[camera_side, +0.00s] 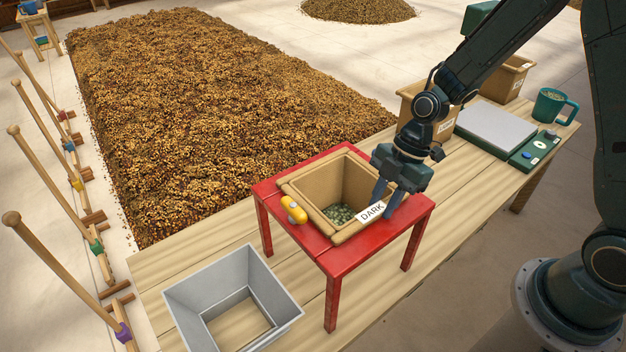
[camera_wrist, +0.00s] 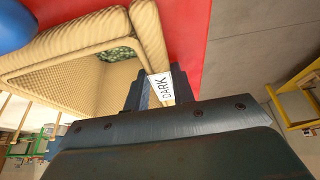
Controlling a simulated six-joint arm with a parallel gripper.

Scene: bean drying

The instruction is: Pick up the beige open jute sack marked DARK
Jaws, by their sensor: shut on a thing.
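The beige open jute sack (camera_side: 306,187) marked DARK stands upright on a small red table, with greenish beans (camera_side: 341,212) at its bottom. Its white DARK label (camera_side: 372,212) faces the near side. My gripper (camera_side: 386,203) is at the sack's right rim, shut on the sack wall next to the label. In the wrist view the sack (camera_wrist: 85,60) fills the upper left, and the label (camera_wrist: 161,87) shows between my fingers (camera_wrist: 158,92). The lower finger ends are partly hidden by the sack.
The red table (camera_side: 345,262) stands on a wooden bench beside a grey open-bottomed bin (camera_side: 180,298). A yellow object (camera_side: 294,210) is at the sack's left rim. Another beige sack (camera_side: 413,92), a scale (camera_side: 497,127) and a green mug (camera_side: 549,105) are at the back right.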

